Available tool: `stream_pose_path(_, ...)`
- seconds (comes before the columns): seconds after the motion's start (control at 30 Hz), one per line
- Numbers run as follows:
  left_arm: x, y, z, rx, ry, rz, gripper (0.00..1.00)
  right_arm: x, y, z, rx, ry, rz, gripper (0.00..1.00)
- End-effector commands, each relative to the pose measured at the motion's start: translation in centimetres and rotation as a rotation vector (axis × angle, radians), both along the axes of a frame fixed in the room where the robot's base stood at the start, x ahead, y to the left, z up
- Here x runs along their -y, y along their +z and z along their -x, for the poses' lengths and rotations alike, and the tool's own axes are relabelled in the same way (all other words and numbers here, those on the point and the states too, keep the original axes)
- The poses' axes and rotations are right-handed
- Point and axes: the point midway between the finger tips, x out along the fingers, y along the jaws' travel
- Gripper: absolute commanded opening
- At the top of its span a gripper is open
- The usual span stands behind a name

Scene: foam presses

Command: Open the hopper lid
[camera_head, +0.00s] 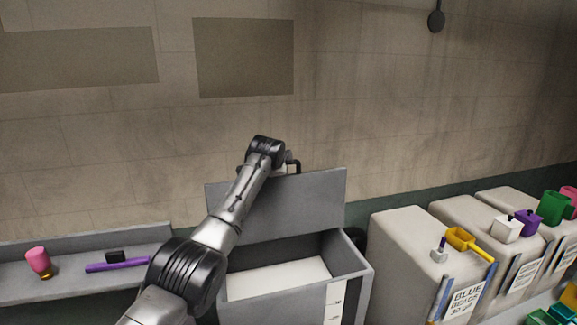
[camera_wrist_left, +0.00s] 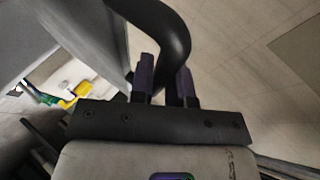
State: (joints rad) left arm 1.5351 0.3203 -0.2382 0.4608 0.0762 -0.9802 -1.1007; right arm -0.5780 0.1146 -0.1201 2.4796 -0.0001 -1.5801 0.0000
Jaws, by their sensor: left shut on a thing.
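The grey hopper (camera_head: 352,262) stands at the bottom middle of the head view, with pale material inside. Its grey lid (camera_head: 290,210) is swung up and stands nearly upright at the back, so the hopper's mouth is uncovered. A black curved handle (camera_head: 298,166) shows at the lid's top edge. In the left wrist view the handle (camera_wrist_left: 172,28) passes between the two dark fingers of my left gripper (camera_wrist_left: 165,82), which is shut on it. In the head view my left arm reaches across the hopper's left side and hides part of the lid. My right gripper is not in view.
A shelf (camera_head: 60,285) on the left holds a pink-topped item (camera_head: 38,261) and a purple tool (camera_head: 117,266). Pale bins (camera_head: 400,240) stand right of the hopper, with a yellow scoop (camera_head: 468,243) on the nearest. The wall is close behind the lid.

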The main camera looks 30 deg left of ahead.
Motion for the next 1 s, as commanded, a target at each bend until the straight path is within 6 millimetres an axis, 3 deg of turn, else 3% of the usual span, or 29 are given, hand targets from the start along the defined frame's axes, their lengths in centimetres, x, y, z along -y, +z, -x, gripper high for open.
stream_pose_path(0.3,-1.3,-0.2,0.2,-0.021,0.007,0.02,0.0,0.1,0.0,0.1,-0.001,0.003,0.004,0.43)
stream_pose_path(0.8,-1.5,-0.3,0.2,-0.023,0.008,0.022,0.0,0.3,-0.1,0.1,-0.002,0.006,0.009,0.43)
stream_pose_path(0.83,-1.5,-0.3,0.2,-0.023,0.008,0.022,0.19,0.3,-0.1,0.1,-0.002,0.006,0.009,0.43)
stream_pose_path(1.0,-1.5,-0.2,0.2,-0.022,0.008,0.022,0.35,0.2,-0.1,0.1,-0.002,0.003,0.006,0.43)
